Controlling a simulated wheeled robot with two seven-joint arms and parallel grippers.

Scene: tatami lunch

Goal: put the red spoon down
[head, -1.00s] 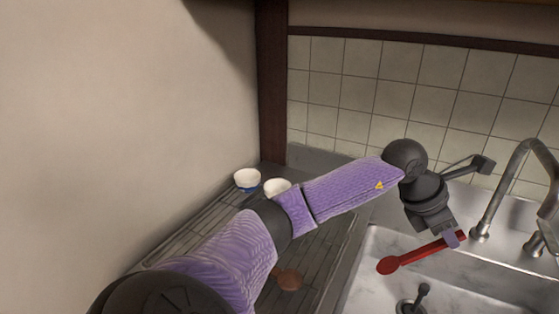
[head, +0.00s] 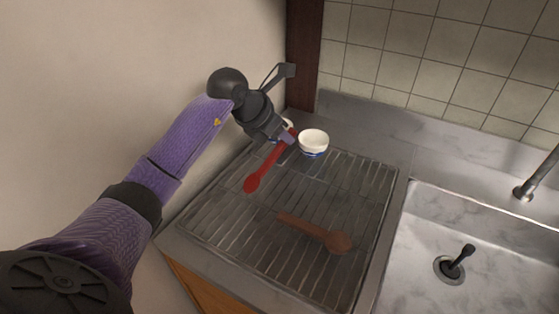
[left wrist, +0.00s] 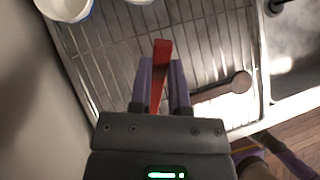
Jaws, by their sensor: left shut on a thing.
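The red spoon (head: 266,168) is in my left gripper (head: 288,137), above the left part of the ribbed metal drainboard (head: 365,200). Its bowl end points toward the front left in the head view. In the left wrist view the red spoon (left wrist: 160,68) stands between the two purple fingers of my left gripper (left wrist: 163,85), which are shut on it. I cannot tell exactly how high it is above the drainboard.
A brown wooden spoon (head: 318,233) lies on the drainboard. A white bowl with a blue base (head: 313,142) stands at the back; a second bowl (head: 287,124) is partly hidden behind my gripper. The sink (head: 480,235) is at the right, a plain wall at the left.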

